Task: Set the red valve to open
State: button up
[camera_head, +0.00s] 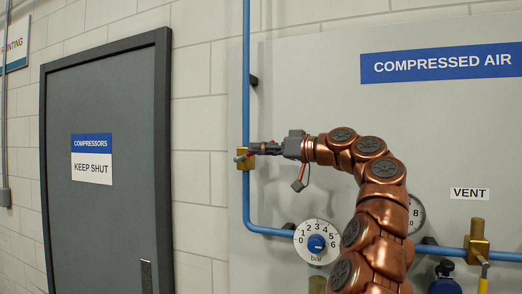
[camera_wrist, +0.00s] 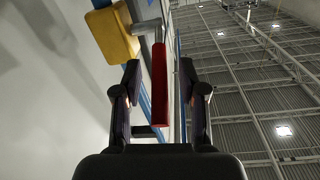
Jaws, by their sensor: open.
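The red valve has a brass body (camera_head: 244,163) on the vertical blue pipe, left of the compressed-air sign. In the wrist view its brass body (camera_wrist: 113,35) is at the upper left, and its long red handle (camera_wrist: 160,85) extends from a grey stem. My gripper (camera_head: 261,148) is at the valve from the right. In the wrist view my gripper (camera_wrist: 160,70) is open, with one dark finger on each side of the red handle. Gaps show on both sides, so it is not clamped. In the head view the handle is mostly hidden by my gripper.
A pressure gauge (camera_head: 317,242) sits below the valve; another gauge (camera_head: 416,213) is partly behind my arm. A grey door (camera_head: 120,220) stands to the left. The panel around the valve is clear.

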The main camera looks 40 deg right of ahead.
jog(key=v, duration=1.2)
